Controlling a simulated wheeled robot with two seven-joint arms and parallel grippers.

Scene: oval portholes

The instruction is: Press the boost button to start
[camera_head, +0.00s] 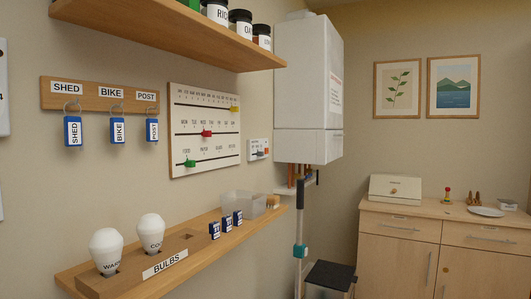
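A small white wall panel (258,149) hangs to the right of the calendar board, left of the white boiler (305,90). It has small blue and reddish parts on its lower half and tiny marks above. The panel is small and seen at a slant, so I cannot read its lettering or tell which part is the boost button. No light or press state can be made out. Neither of my grippers is in view.
A shelf (75,278) with two white bulbs, small blue boxes and a clear bin juts out below the panel. An upper shelf (150,28) holds jars. A pole with a black handle (310,182) and a dark-topped stool (330,275) stand below the boiler. A wooden cabinet (400,250) stands right.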

